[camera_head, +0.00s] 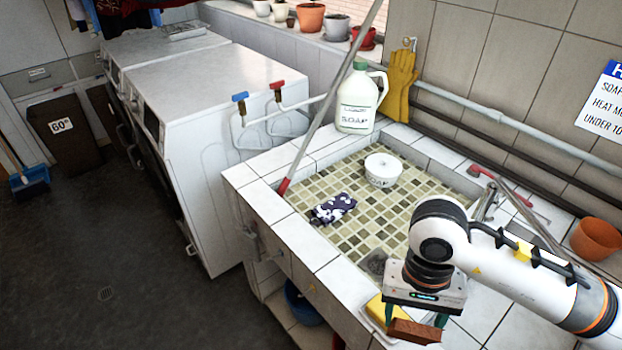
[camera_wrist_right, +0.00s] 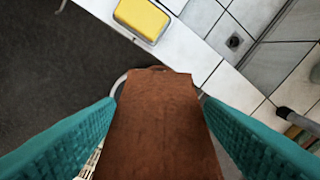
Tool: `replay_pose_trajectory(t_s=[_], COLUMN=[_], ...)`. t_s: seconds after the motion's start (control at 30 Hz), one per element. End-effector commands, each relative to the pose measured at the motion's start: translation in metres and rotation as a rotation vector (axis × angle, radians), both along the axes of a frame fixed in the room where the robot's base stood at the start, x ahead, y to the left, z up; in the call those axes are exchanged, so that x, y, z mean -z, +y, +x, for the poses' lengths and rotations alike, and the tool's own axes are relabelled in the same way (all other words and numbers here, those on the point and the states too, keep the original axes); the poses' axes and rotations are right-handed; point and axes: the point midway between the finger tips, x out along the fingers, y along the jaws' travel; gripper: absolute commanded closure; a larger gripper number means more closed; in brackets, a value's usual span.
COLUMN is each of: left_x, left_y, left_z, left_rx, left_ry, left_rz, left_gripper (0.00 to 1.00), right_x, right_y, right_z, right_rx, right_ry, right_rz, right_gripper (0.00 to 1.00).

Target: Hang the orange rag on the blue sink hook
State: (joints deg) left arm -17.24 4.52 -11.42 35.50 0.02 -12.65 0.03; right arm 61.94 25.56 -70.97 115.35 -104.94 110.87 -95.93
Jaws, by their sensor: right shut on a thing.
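The orange rag, brownish-orange here, is between the teal fingers of my right gripper (camera_head: 415,322). The rag (camera_head: 414,332) shows below the gripper at the sink's near edge in the head view. In the right wrist view the rag (camera_wrist_right: 158,120) hangs as a broad flat piece between both fingers. My right gripper is shut on it. My left gripper is not in view.
A yellow sponge (camera_wrist_right: 142,18) lies in a dish on the ledge by the rag. The tiled sink (camera_head: 300,245) holds a patterned cloth (camera_head: 333,208) and a white round tub (camera_head: 383,170). A soap jug (camera_head: 358,103) and leaning pole (camera_head: 325,105) stand behind.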

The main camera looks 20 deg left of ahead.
Motion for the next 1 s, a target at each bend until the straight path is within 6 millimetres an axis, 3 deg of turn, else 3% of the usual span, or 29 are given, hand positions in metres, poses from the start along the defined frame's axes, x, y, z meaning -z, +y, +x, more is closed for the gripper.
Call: replay_pose_trajectory(t_s=[0.73,0.87,1.0], left_x=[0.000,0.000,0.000], left_y=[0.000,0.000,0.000], left_z=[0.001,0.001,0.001], left_rx=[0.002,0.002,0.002], left_ry=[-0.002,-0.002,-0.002], left_rz=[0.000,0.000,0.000], left_gripper=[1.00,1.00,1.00], right_x=[0.000,0.001,0.002], right_y=[-0.003,-0.024,-0.064], right_z=[0.001,0.004,0.006], right_rx=[0.005,0.011,0.013], right_ry=[0.000,0.000,0.001], right_rz=[-0.001,-0.003,-0.003], right_gripper=[0.82,0.82,0.82])
